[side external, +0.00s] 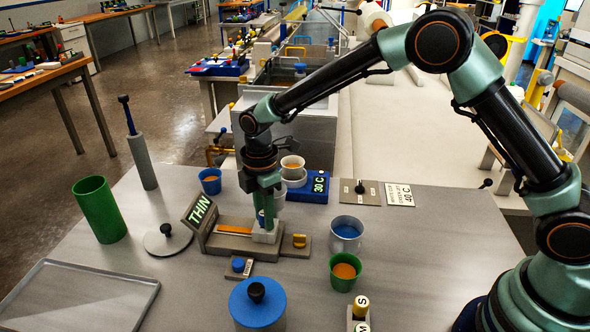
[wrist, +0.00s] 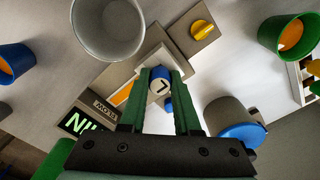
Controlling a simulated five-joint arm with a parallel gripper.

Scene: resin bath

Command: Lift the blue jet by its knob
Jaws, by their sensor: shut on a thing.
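The blue jet (wrist: 160,75), with a round top marked L, sits between the fingers of my gripper (wrist: 160,92) in the wrist view. My gripper (side external: 265,208) is shut on its knob, and a bit of blue shows between the fingers in the side view. The jet is over a pale block (side external: 265,235) on the grey stand. The fingers hide its lower part, so I cannot tell whether it touches the block. The stand has an orange strip (side external: 236,228), a THIN sign (side external: 199,211) and a yellow knob (side external: 299,240).
A blue-lidded pot (side external: 257,306), a green cup (side external: 345,271) and a grey cup (side external: 346,235) stand nearby. A small blue knob (side external: 238,264) is close in front of the stand. A tall green cylinder (side external: 99,209) and a tray (side external: 80,300) are left.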

